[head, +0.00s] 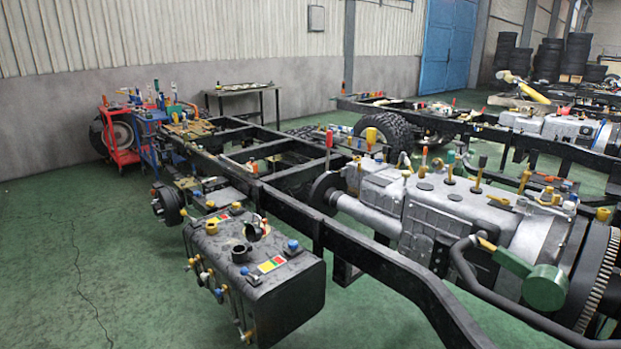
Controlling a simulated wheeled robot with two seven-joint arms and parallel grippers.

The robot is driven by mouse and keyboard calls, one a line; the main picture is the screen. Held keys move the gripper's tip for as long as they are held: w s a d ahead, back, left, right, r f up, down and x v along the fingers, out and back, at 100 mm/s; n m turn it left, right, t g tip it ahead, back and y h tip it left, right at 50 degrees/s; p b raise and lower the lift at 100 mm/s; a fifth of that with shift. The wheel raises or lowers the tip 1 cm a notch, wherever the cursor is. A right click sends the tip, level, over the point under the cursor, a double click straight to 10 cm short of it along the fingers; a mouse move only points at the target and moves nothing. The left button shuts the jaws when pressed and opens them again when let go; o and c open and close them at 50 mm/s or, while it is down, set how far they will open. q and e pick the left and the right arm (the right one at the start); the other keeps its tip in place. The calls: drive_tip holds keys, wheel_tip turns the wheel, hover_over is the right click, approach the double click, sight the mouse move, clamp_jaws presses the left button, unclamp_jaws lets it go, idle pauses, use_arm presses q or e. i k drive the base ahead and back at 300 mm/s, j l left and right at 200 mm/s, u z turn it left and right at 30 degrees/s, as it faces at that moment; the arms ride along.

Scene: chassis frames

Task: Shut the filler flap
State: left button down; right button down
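A dark fuel tank (292,303) hangs beside the near chassis frame at the lower middle. On its top stands a short dark open filler neck (240,254). Behind it, a round dark part with a pale inner side (257,227) stands raised from the tank top. It looks like a flap standing open, but it is too small to tell for sure. Neither of my grippers shows in the head view.
The near chassis rail (385,267) runs beside the tank, with a grey engine (462,215) to its right. Blue and yellow fittings stick out of the tank. A red cart (120,152) stands at the back left. The green floor (80,265) left of the tank is clear.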

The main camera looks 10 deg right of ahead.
sight(437, 164)
drive_tip(key=i+j+z, duration=0.15)
drive_tip(key=i+z, duration=0.35)
drive_tip(key=i+j+z, duration=0.25)
drive_tip(key=z, duration=0.2)
drive_tip(key=i+j+z, duration=0.35)
drive_tip(key=z, duration=0.15)
drive_tip(key=j, duration=0.05)
